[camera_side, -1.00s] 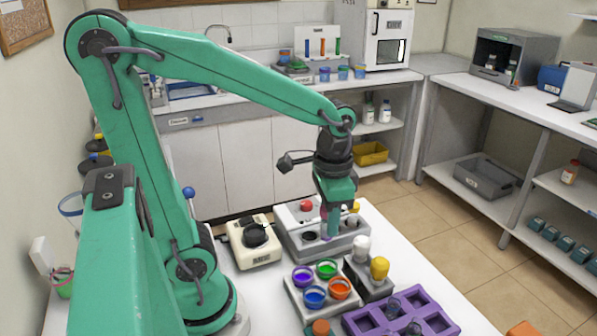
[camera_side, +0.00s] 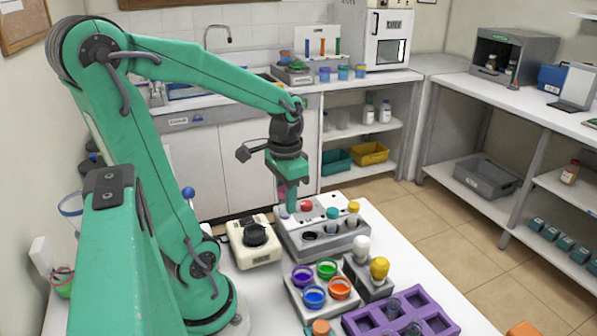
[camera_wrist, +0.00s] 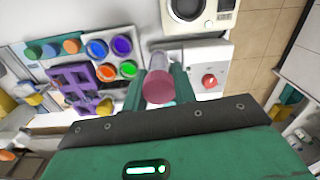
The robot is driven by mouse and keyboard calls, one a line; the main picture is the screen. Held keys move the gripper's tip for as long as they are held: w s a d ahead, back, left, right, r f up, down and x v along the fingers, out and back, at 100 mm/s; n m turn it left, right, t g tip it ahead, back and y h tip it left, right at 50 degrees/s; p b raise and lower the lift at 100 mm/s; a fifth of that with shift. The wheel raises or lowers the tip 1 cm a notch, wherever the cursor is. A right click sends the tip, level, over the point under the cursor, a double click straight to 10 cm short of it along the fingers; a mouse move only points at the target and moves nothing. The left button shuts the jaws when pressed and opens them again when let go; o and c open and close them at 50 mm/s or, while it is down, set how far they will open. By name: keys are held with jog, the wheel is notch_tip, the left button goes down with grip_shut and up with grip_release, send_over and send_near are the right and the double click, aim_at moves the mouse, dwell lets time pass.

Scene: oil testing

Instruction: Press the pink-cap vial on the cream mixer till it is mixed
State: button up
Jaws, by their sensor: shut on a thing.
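The pink-cap vial (camera_wrist: 158,88) is upright between my gripper's fingers, its pink cap facing the wrist camera and its clear body beyond. My gripper (camera_side: 288,188) is shut on it, above the back left corner of the grey-white block; the fingers partly hide the vial in the side view. The cream mixer (camera_side: 262,258), with a round black cup (camera_side: 255,235) on top, stands just left of the block, in front and to the left of my gripper. In the wrist view the mixer (camera_wrist: 228,18) is at the top, apart from the vial.
Coloured cups (camera_side: 314,297), white- and yellow-capped bottles (camera_side: 379,268) and a purple rack (camera_side: 360,322) stand in front.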

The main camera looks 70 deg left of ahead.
jog(key=s+a+n, duration=0.2)
jog(key=s+a, duration=0.3)
jog(key=s, duration=0.1)
jog(key=shift+a+f+n, duration=0.3)
jog(key=shift+f, duration=0.1)
jog(key=shift+f, duration=0.15)
jog(key=shift+f, duration=1.75)
jog(key=shift+f, duration=1.3)
dwell(3.8)
